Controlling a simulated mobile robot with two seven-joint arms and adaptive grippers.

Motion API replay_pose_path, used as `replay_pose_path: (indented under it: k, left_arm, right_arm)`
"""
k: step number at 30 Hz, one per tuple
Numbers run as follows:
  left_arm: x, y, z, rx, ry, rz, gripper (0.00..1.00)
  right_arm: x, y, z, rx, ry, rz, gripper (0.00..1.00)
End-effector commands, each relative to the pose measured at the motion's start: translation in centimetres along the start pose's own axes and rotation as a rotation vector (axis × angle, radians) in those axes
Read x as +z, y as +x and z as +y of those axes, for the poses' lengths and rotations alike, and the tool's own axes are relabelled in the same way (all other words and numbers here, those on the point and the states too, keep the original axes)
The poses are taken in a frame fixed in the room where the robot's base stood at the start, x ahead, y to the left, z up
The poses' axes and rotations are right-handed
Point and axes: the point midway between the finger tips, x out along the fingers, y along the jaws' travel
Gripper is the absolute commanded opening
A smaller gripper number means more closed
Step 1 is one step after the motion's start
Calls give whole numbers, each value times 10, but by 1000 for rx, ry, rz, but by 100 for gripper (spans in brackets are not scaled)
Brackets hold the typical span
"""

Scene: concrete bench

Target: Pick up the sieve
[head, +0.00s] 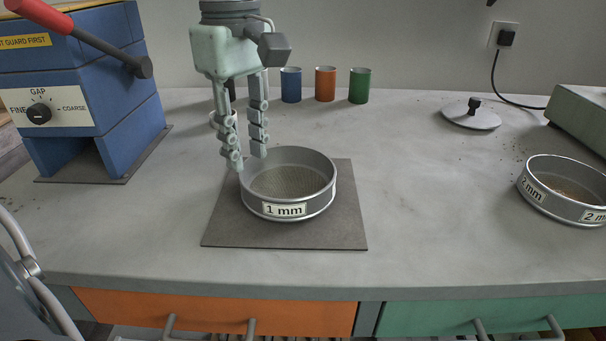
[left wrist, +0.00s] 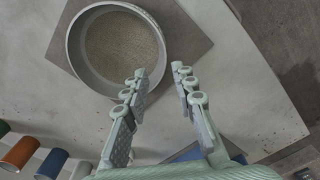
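The round metal sieve labelled 1 mm (head: 322,199) stands upright on a grey square mat (head: 232,229) at the middle of the bench. My left gripper (head: 247,159) points down at the sieve's back left edge, its fingers apart and empty. In the left wrist view, the sieve (left wrist: 83,75) lies at upper left. There one fingertip of my left gripper (left wrist: 158,70) overlaps the rim and the other appears just outside it. Whether the fingers touch the rim I cannot tell. My right gripper is in neither view.
A second sieve labelled 2 mm (head: 548,203) stands at the right with dark material in it. A blue machine (head: 133,122) with a red-handled lever is at left. Blue, orange (head: 325,84) and green cups stand behind; a lid (head: 471,118) lies back right. Bench between the sieves is clear.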

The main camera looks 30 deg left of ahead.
Motion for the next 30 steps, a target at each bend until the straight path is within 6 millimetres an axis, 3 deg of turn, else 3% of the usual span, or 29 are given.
replay_pose_path:
  k: [15,24,30]
  left_arm:
    - [10,67,-4,-4,0,0,27]
    - [10,73,-4,0,0,-1,27]
    - [10,73,-4,0,-1,-1,4]
  right_arm:
    - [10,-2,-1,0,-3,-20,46]
    - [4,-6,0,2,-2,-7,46]
    - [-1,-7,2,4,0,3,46]
